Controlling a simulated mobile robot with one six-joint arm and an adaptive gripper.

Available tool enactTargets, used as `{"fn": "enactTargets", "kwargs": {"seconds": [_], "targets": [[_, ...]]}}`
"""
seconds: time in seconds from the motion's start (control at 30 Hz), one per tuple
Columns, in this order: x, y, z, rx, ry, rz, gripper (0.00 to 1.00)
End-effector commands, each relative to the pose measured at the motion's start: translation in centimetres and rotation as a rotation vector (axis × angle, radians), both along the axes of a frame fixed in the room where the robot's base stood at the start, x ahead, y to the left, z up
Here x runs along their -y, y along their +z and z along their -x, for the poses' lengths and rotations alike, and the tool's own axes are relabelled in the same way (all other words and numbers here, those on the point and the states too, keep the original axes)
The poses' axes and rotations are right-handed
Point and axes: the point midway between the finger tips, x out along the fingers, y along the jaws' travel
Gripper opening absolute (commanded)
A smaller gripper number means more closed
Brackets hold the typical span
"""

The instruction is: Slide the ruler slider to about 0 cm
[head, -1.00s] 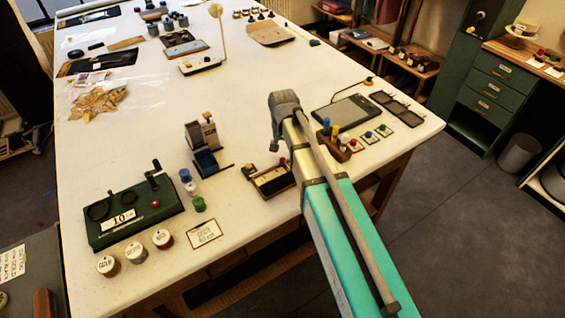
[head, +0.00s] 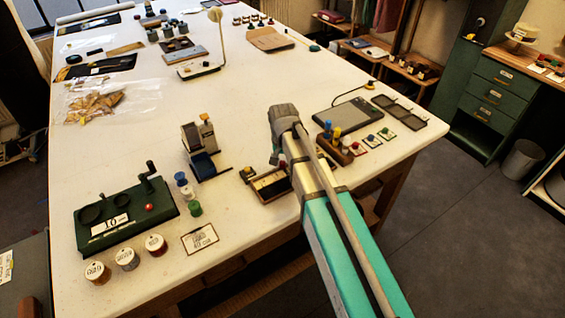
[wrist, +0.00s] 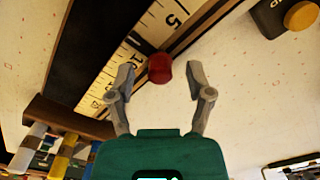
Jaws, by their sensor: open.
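The ruler (wrist: 150,38) crosses the upper left of the wrist view on a slant. Its cream scale shows a 5 toward the upper right and a 10 further down left. The slider's red knob (wrist: 159,68) stands at the ruler's near edge, roughly alongside the stretch between those numbers. My gripper (wrist: 163,78) is open, one finger on either side of the knob, with gaps showing on both sides. The 0 end is out of the wrist view. In the head view my arm hides most of the gripper and part of the ruler area.
A black block with a yellow knob (wrist: 302,15) sits upper right in the wrist view. A wooden spool rack (wrist: 70,118) is at lower left. In the head view, a dark tablet (head: 347,115) and a green crank box (head: 125,222) flank the arm.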

Motion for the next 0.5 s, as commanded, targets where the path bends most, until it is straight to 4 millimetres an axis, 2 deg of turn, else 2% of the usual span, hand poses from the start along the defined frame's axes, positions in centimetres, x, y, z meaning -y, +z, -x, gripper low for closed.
{"fn": "enactTargets", "kwargs": {"seconds": [0.17,0.5], "targets": [[-0.01,0.02,0.0,0.0,0.0,0.0,0.67],[0.0,0.02,0.01,0.0,0.0,0.0,0.04]]}}
